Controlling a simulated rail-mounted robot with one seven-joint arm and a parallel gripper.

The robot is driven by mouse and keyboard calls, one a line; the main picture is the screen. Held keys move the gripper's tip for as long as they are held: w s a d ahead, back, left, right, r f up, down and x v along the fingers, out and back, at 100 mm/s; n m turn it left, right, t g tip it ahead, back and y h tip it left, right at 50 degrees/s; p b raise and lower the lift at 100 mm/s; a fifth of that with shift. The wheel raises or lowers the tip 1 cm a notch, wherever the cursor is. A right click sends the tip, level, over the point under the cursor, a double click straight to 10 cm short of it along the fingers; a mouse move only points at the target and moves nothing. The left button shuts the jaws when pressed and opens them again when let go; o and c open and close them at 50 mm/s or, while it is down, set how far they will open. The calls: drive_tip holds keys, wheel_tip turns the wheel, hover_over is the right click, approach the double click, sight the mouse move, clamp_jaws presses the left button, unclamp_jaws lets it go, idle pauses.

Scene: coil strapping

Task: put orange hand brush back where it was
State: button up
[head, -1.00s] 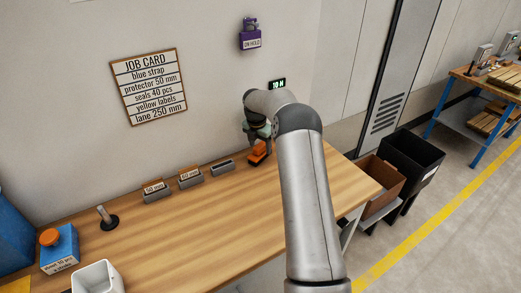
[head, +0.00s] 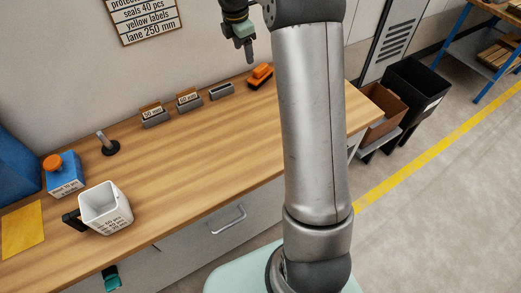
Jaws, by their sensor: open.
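The orange hand brush (head: 260,76) lies on the wooden bench near the wall, bristles down, to the right of a small grey empty-looking holder (head: 221,91). My gripper (head: 249,56) hangs above and slightly left of the brush in the picture, apart from it. It is open and holds nothing that I can see. My arm covers the bench just right of the brush.
On the bench (head: 180,185) stand two labelled grey holders (head: 154,115) (head: 189,102), a dark-based post (head: 109,144), a blue box with an orange knob (head: 63,174) and a white cup (head: 106,208). Bins (head: 417,88) stand on the right. Mid-bench is clear.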

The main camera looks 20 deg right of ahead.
drive_tip(key=s+a+r+m, duration=0.2)
drive_tip(key=s+a+m, duration=0.1)
drive_tip(key=s, duration=0.3)
drive_tip(key=s+a+r+m, duration=0.1)
drive_tip(key=s+a+m, duration=0.2)
drive_tip(key=s, duration=0.3)
drive_tip(key=s+a+f+m, duration=0.2)
drive_tip(key=s+m, duration=0.4)
drive_tip(key=s, duration=0.6)
drive_tip(key=s+a+f+m+y, duration=0.1)
drive_tip(key=s+a+f+m, duration=0.2)
drive_tip(key=s+m, duration=0.4)
drive_tip(key=s, duration=0.6)
drive_tip(key=shift+f+y, duration=0.25)
drive_tip(key=shift+y, duration=0.05)
